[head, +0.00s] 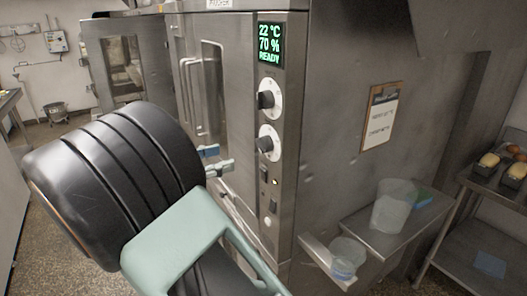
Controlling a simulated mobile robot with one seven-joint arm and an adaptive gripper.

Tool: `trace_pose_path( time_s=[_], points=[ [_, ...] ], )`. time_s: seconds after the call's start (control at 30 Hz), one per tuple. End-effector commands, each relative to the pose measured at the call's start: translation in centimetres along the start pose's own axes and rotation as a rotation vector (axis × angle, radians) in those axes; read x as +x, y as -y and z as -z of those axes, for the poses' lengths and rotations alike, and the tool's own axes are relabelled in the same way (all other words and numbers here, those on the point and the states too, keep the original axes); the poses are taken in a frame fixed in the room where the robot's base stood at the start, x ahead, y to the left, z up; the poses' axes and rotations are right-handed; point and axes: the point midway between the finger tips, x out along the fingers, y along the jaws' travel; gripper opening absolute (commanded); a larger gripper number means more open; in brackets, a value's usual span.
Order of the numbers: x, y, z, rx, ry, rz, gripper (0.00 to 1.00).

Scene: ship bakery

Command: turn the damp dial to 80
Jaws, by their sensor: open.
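A steel cabinet (335,110) has a narrow control strip with a green display (269,44) reading 22 °C, 70 % and READY. Below the display are two white dials with dark knobs, an upper dial (272,98) and a lower dial (271,144). Their markings are too small to read, so I cannot tell from labels which is the damp dial. My gripper (215,160) is open, its fingertips left of the lower dial in the picture and apparently apart from it. My dark arm and pale green link fill the lower left.
Small switches (264,175) sit below the dials. A long door handle (188,95) stands left of the strip. A rack with loaf tins (488,170) is at right.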

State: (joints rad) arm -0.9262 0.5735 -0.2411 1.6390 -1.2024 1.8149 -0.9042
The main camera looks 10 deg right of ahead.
Motion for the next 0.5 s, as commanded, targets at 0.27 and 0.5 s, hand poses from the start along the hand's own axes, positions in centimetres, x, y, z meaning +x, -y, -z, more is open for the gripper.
trace_pose_path(
  time_s=[0.27,0.5],
  points=[
    [2.0,0.0,-0.1,-0.018,0.026,-0.001,0.47],
    [6.7,0.0,-0.2,-0.017,0.024,-0.001,0.47]
  ],
)
